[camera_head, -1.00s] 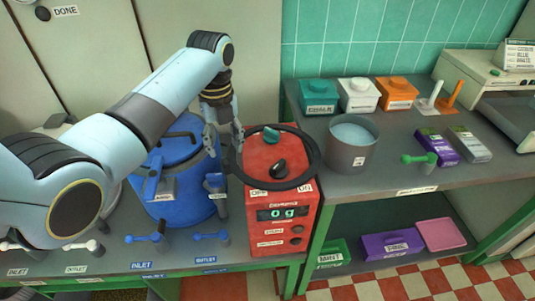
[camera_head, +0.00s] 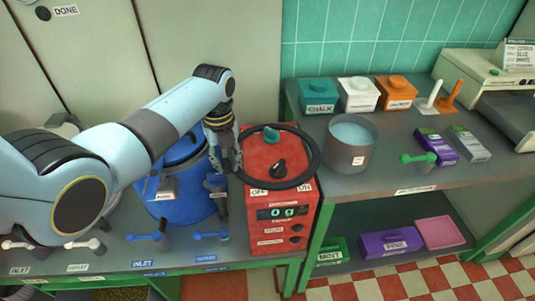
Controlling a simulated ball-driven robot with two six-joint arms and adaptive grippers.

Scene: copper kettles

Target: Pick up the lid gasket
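The lid gasket, a large dark ring (camera_head: 313,142), lies around the top of the red control box (camera_head: 261,162) and overhangs its right edge. My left gripper (camera_head: 231,168) points down at the ring's left edge, with its fingers beside the rim. The fingers are small and partly overlap the ring, so I cannot tell whether they are closed on it. My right gripper is not in view.
A blue kettle (camera_head: 182,207) stands left of the box, partly behind my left arm. A grey pot (camera_head: 351,148) stands close to the ring's right side. Teal, white and orange boxes (camera_head: 397,93) line the back of the shelf.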

